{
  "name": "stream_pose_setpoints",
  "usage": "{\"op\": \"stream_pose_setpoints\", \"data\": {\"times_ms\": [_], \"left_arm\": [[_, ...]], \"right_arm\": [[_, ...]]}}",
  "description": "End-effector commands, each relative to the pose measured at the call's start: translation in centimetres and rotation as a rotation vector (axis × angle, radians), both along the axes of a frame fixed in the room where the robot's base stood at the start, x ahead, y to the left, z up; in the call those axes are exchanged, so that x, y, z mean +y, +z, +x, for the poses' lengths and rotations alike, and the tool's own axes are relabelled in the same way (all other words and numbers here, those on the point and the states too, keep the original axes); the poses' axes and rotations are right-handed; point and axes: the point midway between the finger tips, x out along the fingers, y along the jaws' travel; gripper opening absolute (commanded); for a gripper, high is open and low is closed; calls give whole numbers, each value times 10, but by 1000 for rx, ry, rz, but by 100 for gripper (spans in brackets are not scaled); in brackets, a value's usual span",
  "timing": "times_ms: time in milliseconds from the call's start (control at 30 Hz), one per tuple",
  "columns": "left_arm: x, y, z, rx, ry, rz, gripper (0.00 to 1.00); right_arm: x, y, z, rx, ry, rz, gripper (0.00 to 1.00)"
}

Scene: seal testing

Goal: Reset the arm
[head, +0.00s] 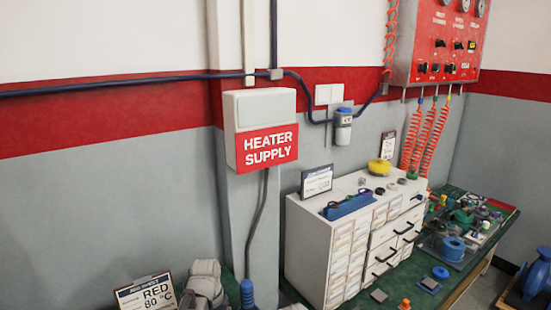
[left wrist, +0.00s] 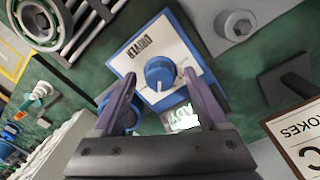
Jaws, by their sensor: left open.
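Beyond the fingers is a blue box with a white face (left wrist: 140,50) and a round blue knob (left wrist: 160,73). The lettering on that face appears upside down. A small lit green display (left wrist: 184,118) shows between the fingers, lower than the knob. I cannot tell whether the fingers touch the box. In the head view I cannot make out either gripper.
A white drawer cabinet (head: 321,246) stands on a green bench, with a blue tray (head: 348,205) on top. A red gauge panel (head: 436,45) and a heater supply box (head: 264,130) are on the wall.

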Motion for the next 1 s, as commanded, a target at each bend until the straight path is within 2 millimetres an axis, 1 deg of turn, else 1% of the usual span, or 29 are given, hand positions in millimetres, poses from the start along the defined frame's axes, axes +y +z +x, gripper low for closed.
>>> {"op": "stream_pose_setpoints", "data": {"times_ms": [700, 1000], "left_arm": [[-2, 0, -1, -1, 727, 0, 76], [-2, 0, 0, -1, 969, 0, 76]], "right_arm": [[0, 0, 0, 0, 0, 0, 92], [0, 0, 0, 0, 0, 0, 92]]}}
